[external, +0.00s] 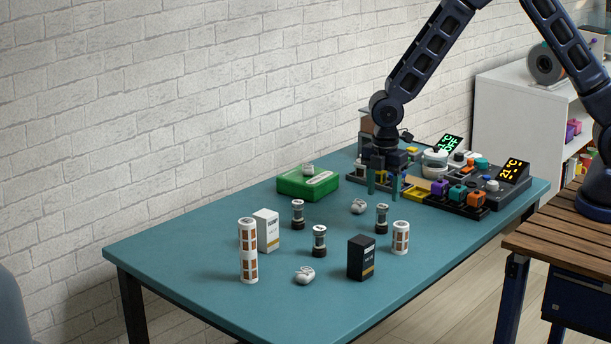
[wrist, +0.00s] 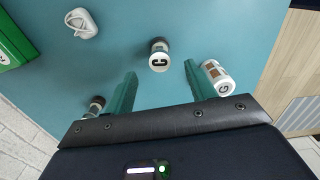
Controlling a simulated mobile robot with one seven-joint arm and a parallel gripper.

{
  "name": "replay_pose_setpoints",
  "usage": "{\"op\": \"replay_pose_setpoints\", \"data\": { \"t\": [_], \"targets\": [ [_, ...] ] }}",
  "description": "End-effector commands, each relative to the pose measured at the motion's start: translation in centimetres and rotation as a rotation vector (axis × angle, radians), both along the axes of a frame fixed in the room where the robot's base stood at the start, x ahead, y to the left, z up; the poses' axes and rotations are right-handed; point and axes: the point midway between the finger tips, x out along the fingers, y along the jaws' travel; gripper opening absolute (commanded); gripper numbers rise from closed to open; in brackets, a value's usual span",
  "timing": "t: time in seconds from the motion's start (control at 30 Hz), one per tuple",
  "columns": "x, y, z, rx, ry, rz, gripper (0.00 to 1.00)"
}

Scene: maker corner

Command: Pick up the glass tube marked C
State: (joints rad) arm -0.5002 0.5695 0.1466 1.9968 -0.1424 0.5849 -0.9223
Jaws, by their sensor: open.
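The glass tube marked C (wrist: 159,55) stands in the wrist view just beyond my fingertips, its lettered white top facing the camera. In the external view it appears to be the small dark-ended tube (external: 381,218) at the right of the group, below my gripper. My gripper (external: 384,187) points down over the table, its teal fingers apart and empty. In the wrist view the fingers of my gripper (wrist: 160,68) spread to either side of the tube's line, not touching it. Two similar tubes stand further left, one (external: 298,214) behind the other (external: 319,241).
A white-and-brown cylinder marked G (wrist: 217,78) stands close to my right finger in the wrist view. A console (external: 470,190) lies at right.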

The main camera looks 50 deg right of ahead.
Motion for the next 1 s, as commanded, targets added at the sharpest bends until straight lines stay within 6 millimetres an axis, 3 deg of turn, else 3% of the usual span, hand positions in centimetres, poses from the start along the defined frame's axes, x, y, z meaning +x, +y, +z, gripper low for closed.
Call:
{"op": "replay_pose_setpoints", "data": {
  "t": [0.1,0.37,0.7,0.93,1.0],
  "targets": [
    [0.0,0.0,-1.8,-0.001,0.002,0.0,0.55],
    [0.0,0.0,-3.4,-0.001,0.001,0.0,0.55],
    [0.0,0.1,-7.5,-0.001,0.001,-0.001,0.55],
    [0.1,0.0,-7.7,0.0,0.0,-0.001,0.55],
    [0.1,0.1,-7.7,0.0,0.0,-0.001,0.46]
  ]
}}
